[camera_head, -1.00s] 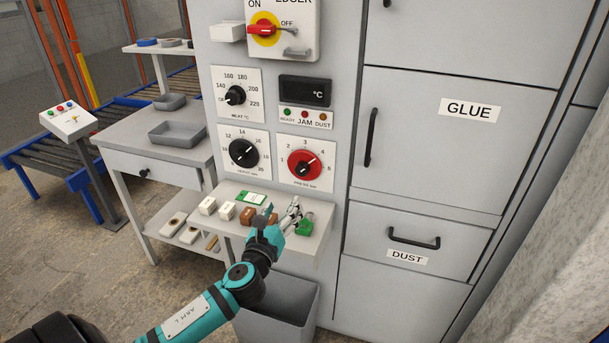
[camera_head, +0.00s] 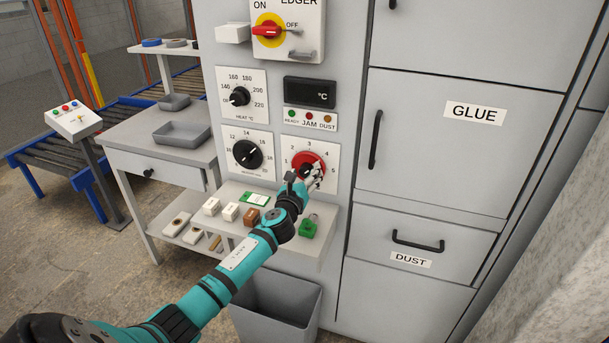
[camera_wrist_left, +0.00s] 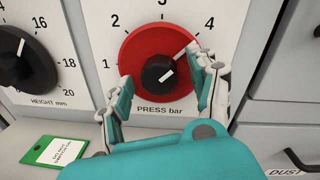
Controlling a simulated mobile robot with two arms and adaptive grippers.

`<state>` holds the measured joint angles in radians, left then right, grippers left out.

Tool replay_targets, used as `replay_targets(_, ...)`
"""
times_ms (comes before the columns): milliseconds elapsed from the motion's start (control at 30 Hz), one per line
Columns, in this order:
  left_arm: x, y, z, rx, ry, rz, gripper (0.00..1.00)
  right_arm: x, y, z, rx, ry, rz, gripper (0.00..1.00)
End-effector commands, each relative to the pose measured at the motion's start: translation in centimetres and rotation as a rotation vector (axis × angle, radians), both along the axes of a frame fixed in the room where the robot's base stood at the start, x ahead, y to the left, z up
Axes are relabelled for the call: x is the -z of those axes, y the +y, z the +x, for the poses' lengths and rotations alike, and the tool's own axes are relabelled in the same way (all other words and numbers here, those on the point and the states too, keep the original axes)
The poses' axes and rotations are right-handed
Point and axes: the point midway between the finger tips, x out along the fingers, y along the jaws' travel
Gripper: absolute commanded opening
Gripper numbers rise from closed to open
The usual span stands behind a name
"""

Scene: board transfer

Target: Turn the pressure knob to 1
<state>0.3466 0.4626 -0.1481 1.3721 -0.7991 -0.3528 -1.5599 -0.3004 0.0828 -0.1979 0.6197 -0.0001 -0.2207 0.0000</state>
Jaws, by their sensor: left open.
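The pressure knob (camera_head: 306,163) is a red disc with a black centre, on a white dial plate numbered 1 to 5. In the left wrist view the knob (camera_wrist_left: 158,50) fills the middle, and its white pointer mark points up and right toward 4. My left gripper (camera_head: 312,178) is just in front of the knob's lower right part in the head view. In the left wrist view the left gripper (camera_wrist_left: 163,92) is open, with one finger on each side of the black centre. Contact cannot be told. My right gripper is not in view.
The height dial (camera_head: 247,154) is left of the pressure dial, and the heat dial (camera_head: 240,97) is above it. A grey bin (camera_head: 275,305) stands underneath.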

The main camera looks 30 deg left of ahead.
Motion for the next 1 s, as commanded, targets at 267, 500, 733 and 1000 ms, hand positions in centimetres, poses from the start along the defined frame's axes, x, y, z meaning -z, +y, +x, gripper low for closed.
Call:
replay_targets(267, -0.02, 0.04, 0.12, 0.0, 0.0, 0.0, 0.6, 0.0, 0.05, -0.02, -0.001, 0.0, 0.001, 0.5)
replay_targets(500, -0.02, 0.05, 0.1, 0.0, 0.0, 0.001, 0.29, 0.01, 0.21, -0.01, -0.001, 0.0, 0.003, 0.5)
replay_targets(733, -0.03, 0.05, 0.09, 0.0, 0.0, 0.001, 0.05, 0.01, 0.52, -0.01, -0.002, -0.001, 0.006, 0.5)
replay_targets(1000, -0.05, 0.03, 0.09, 0.0, -0.01, -0.041, 0.05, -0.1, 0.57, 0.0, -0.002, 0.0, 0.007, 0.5)
